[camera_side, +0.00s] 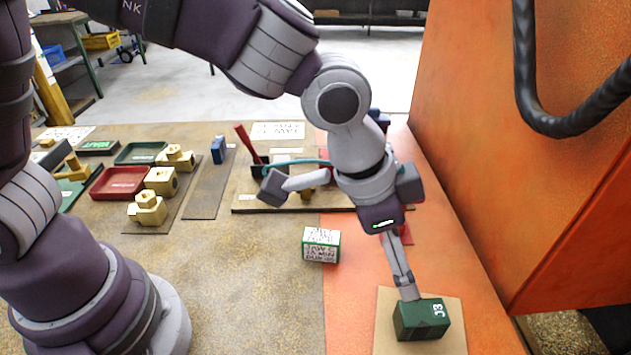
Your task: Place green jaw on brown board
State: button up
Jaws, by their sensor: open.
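A green jaw block (420,321) marked J3 sits on the brown board (386,339), which lies flat on the orange part of the table at the lower right. My gripper (411,292) points down at the block, with its fingertips at or just above the block's top edge. Its fingers are open, and I cannot tell whether they touch the block. Another green-edged block (321,245) with white labels on its faces stands on the table to the left, apart from my gripper.
A tall orange machine wall (540,150) with a black hose (560,120) stands close on the right. A red tray (119,183), a green tray (140,153) and several brass parts (148,209) lie at the left. The front middle of the table is clear.

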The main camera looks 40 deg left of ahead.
jog(key=s+a+r+n+t+y, duration=0.15)
jog(key=a+r+n, duration=0.45)
jog(key=a, duration=0.7)
jog(key=s+a+r+n+y, duration=0.1)
jog(key=s+a+n, duration=0.1)
jog(key=s+a, duration=0.5)
jog(key=shift+s+a+r+n+t+y, duration=0.15)
jog(key=shift+a+r+n+t+y, duration=0.25)
jog(key=shift+a, duration=0.3)
